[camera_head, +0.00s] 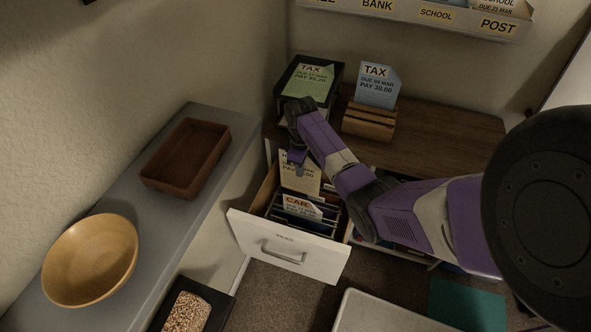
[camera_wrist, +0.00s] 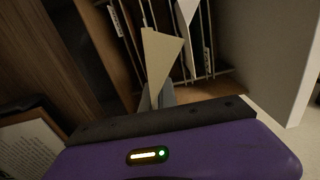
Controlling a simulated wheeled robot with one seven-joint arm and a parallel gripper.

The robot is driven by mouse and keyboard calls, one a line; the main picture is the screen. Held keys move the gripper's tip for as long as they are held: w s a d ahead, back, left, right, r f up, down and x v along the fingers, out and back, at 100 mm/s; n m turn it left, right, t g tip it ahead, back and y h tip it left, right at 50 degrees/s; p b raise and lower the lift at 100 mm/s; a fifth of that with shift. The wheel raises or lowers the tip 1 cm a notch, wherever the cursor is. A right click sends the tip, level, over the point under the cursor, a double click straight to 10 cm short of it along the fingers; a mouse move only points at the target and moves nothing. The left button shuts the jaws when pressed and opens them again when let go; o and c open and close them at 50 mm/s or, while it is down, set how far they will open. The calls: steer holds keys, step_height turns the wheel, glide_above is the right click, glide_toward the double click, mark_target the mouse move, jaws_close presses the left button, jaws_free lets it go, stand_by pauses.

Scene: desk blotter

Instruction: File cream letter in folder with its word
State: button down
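The cream letter (camera_head: 300,180) is upright over the back of the open drawer (camera_head: 235,232), its top edge at my gripper (camera_head: 298,158). My gripper is shut on it; the word on it is mostly covered. In the wrist view the cream letter (camera_wrist: 160,58) extends from the fingers (camera_wrist: 158,98) toward the folders.
A green TAX letter (camera_head: 310,80) lies on a black tray and a blue TAX letter (camera_head: 376,85) stands in a wooden holder (camera_head: 368,122) on the desk (camera_head: 450,135). A brown tray (camera_head: 187,155) and wooden bowl (camera_head: 90,260) occupy the grey ledge at left.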

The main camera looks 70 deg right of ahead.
steer(key=shift+w+n, duration=0.1)
steer(key=shift+n, duration=0.2)
steer(key=shift+r+p, duration=0.1)
steer(key=shift+p, duration=0.2)
steer(key=shift+f+b, duration=1.4)
steer(key=shift+f, duration=0.8)
steer(key=shift+p, duration=0.6)
steer(key=shift+f, duration=0.2)
steer(key=shift+f+b, duration=4.05)
steer(key=shift+f, duration=0.95)
